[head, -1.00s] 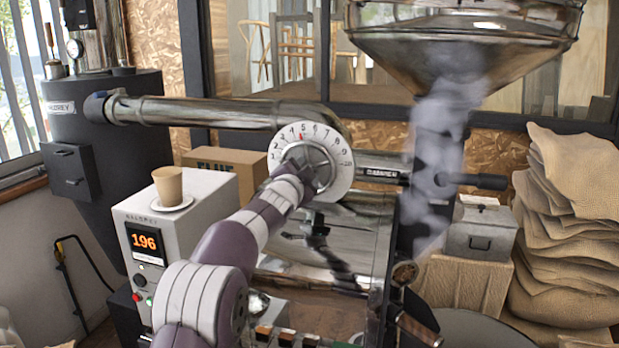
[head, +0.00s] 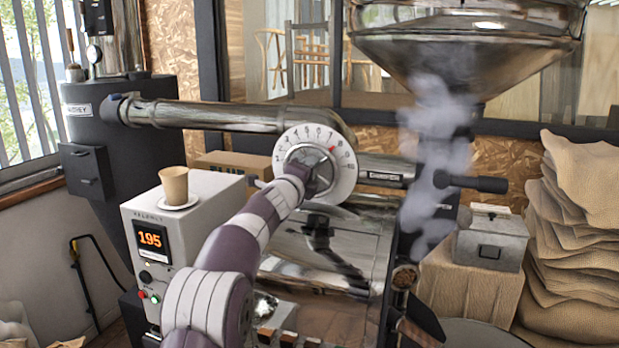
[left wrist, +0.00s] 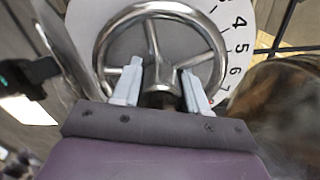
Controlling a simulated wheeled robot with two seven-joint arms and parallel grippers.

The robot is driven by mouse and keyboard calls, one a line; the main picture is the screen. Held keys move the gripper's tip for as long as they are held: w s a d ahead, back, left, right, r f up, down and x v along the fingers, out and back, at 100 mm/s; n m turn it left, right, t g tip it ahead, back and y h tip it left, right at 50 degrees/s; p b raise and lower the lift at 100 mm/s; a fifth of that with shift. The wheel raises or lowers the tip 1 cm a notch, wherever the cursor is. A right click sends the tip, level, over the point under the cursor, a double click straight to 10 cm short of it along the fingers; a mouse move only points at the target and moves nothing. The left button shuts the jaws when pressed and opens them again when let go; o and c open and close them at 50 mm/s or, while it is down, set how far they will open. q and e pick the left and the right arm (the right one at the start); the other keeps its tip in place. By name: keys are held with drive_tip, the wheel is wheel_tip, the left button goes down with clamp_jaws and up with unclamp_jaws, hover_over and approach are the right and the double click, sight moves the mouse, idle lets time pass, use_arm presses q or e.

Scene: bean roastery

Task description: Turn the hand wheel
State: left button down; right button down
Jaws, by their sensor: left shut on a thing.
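The metal hand wheel (head: 298,154) sits at the centre of a white numbered dial (head: 345,178) on the end of the roaster's pipe. The head view shows a red mark at the dial's upper right. In the left wrist view, the round wheel (left wrist: 160,9) has a thick rim, spokes and a central hub. My left gripper (left wrist: 165,72) faces it, with its fingers on either side of the hub area, shut on the wheel. In the head view, my forearm and wrist hide the fingers and the wheel's lower part. My right gripper is not in view.
A control box (head: 195,230) reading 195 stands left of my arm, with a paper cup (head: 174,185) on top. A steaming hopper (head: 465,45) hangs at upper right. A black-ended handle (head: 475,183) sticks out right of the dial. Sacks (head: 575,240) are piled at far right.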

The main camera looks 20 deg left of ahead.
use_arm(q)
drive_tip(key=m, duration=0.1)
drive_tip(key=m+b, duration=0.1)
drive_tip(key=m, duration=0.1)
drive_tip(key=shift+a+f+m, duration=0.15)
drive_tip(key=shift+m, duration=0.45)
drive_tip(key=shift+r, duration=0.35)
drive_tip(key=c, duration=0.8)
unclamp_jaws()
drive_tip(key=shift+o, duration=1.1)
drive_tip(key=shift+a, duration=0.1)
drive_tip(key=shift+f, duration=0.1)
